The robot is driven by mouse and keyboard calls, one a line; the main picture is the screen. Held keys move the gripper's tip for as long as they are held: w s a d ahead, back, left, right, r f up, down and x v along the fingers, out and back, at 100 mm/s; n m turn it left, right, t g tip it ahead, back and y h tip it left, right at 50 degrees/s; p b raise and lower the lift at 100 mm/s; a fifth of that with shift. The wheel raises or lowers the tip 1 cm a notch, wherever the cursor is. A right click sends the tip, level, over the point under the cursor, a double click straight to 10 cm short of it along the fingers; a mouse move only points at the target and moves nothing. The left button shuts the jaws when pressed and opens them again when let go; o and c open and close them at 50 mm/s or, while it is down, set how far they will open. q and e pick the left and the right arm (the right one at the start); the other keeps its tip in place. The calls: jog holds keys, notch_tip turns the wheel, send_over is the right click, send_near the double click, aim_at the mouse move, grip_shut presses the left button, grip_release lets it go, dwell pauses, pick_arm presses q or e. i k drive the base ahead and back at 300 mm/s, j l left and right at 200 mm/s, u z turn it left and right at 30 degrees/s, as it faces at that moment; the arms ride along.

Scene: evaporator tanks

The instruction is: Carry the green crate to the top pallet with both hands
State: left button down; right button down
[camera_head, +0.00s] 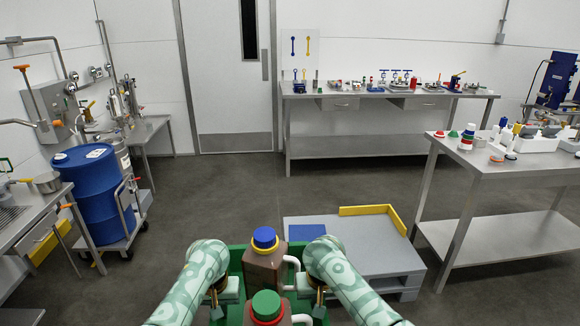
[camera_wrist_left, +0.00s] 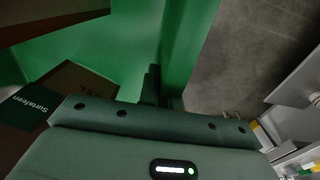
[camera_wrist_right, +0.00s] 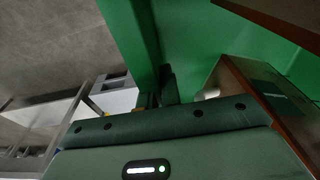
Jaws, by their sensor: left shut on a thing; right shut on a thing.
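The green crate (camera_head: 236,262) is at the bottom middle of the head view, close in front of me, with brown jugs in it. One jug (camera_head: 262,268) has a blue and yellow cap, another (camera_head: 267,310) a green and red cap. My left gripper (camera_head: 219,300) is shut on the crate's left wall, which also shows in the left wrist view (camera_wrist_left: 185,45). My right gripper (camera_head: 319,297) is shut on its right wall, seen in the right wrist view (camera_wrist_right: 130,35). The grey pallet stack (camera_head: 375,250) is on the floor just beyond the crate, its near left part hidden.
A yellow corner edge (camera_head: 372,210) and a blue patch (camera_head: 307,232) lie on the top pallet. A steel table (camera_head: 500,170) stands to its right. A blue drum (camera_head: 95,190) on a cart stands left. Floor beyond the pallets is clear.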

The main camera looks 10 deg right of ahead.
aim_at(367, 239)
jog(key=i+l, duration=0.25)
jog(key=l, duration=0.2)
jog(key=i+l, duration=0.25)
jog(key=l, duration=0.15)
jog(key=i+l, duration=0.2)
jog(key=l, duration=0.25)
jog(key=i+l, duration=0.25)
jog(key=l, duration=0.2)
jog(key=i+l, duration=0.25)
jog(key=l, duration=0.2)
jog(key=i+l, duration=0.25)
jog(key=l, duration=0.15)
jog(key=i+l, duration=0.2)
jog(key=l, duration=0.25)
